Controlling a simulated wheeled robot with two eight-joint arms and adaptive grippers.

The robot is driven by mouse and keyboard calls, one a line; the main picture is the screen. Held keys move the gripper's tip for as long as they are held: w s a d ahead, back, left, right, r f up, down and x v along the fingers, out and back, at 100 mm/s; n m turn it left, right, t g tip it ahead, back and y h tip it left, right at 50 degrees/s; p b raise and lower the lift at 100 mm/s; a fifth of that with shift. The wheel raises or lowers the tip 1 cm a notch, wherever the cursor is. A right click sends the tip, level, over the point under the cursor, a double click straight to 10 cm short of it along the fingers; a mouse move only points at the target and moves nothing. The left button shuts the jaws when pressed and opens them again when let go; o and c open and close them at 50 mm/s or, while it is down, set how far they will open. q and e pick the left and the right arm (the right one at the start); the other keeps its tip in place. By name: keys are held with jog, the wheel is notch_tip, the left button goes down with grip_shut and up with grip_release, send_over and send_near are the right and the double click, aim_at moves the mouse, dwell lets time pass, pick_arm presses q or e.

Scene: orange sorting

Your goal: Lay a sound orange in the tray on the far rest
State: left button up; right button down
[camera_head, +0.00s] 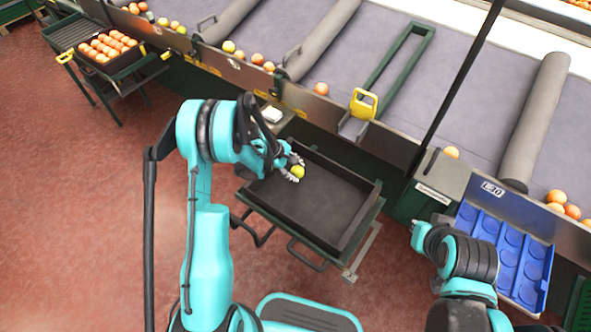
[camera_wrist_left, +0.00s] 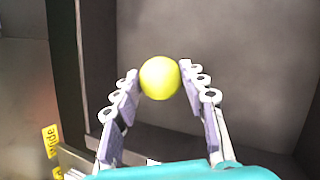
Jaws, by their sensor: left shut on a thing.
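My left gripper (camera_head: 295,169) is shut on a yellow-green round fruit (camera_head: 298,172), above or inside the near dark crate. In the left wrist view the fingers (camera_wrist_left: 160,74) sit either side of the yellow fruit (camera_wrist_left: 160,78), against the grey crate interior (camera_wrist_left: 240,70). The near crate (camera_head: 322,202) looks empty and sits on a green stand. A dark tray (camera_head: 124,60) full of oranges stands on the far rest (camera_head: 72,33) at the upper left.
Grey sloping lanes (camera_head: 400,30) with several loose oranges along the lower edge cross the back. A blue cupped tray (camera_head: 507,250) is at the right, by my right arm. A green frame with a yellow block (camera_head: 364,103) stands on a lane. Red floor (camera_head: 90,200) is clear at left.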

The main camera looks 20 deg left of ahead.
pick_arm(q)
jog(key=shift+f+b, duration=0.55)
dwell(0.8)
jog(key=o, duration=1.8)
jog(key=shift+r, duration=0.15)
jog(key=shift+r+p, duration=2.3)
jog(key=shift+r, duration=1.65)
